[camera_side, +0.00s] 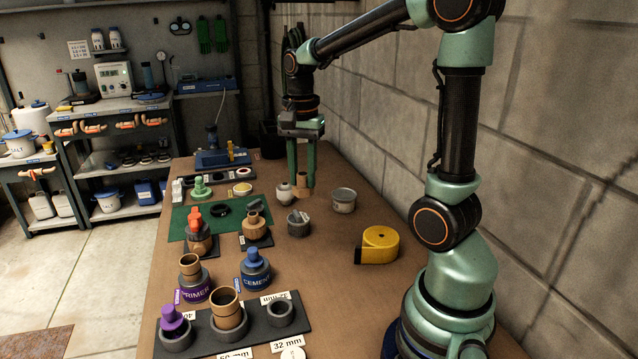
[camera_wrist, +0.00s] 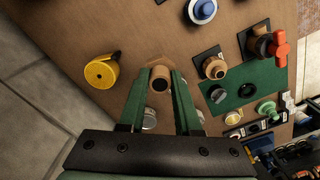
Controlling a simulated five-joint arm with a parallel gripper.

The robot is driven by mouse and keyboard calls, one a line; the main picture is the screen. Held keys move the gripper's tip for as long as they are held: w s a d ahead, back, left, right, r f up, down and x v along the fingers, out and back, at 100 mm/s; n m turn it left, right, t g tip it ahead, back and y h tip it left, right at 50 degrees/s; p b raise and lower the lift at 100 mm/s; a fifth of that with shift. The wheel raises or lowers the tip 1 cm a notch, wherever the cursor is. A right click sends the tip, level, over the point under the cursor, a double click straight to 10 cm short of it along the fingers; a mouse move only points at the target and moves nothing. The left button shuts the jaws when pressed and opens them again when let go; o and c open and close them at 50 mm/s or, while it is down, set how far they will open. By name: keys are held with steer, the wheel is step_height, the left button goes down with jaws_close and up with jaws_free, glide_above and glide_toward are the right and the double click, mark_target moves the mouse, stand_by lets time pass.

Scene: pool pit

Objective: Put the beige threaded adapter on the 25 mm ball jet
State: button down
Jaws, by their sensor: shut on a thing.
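The beige threaded adapter (camera_side: 302,184) is a short tan cylinder. My gripper (camera_side: 301,176) is shut on it, fingers pointing down. A pale, ball-shaped fitting (camera_side: 284,193) stands just left of the adapter in the side view. A grey fitting (camera_side: 298,222) lies in front of it. No 25 mm label is readable, so I cannot tell which piece is the 25 mm ball jet. The gap below the adapter is unclear.
A tan fitting (camera_side: 254,228) and red-handled valve (camera_side: 197,236) stand left, by the green mat (camera_side: 178,223). Primer (camera_side: 194,289), cement (camera_side: 255,275) and a rack (camera_side: 297,330) are in front.

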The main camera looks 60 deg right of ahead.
steer(key=w+a+f+n, duration=0.1)
steer(key=a+f+n, duration=0.2)
steer(key=a+n, duration=1.05)
steer(key=s+d+r+n, duration=0.1)
steer(key=d+r+n, duration=0.2)
steer(key=d+n, duration=0.3)
steer(key=f, duration=1.9)
steer(key=shift+d+f, duration=0.15)
steer(key=shift+d, duration=0.1)
steer(key=shift+f, duration=0.15)
steer(key=c, duration=0.6)
jaws_free()
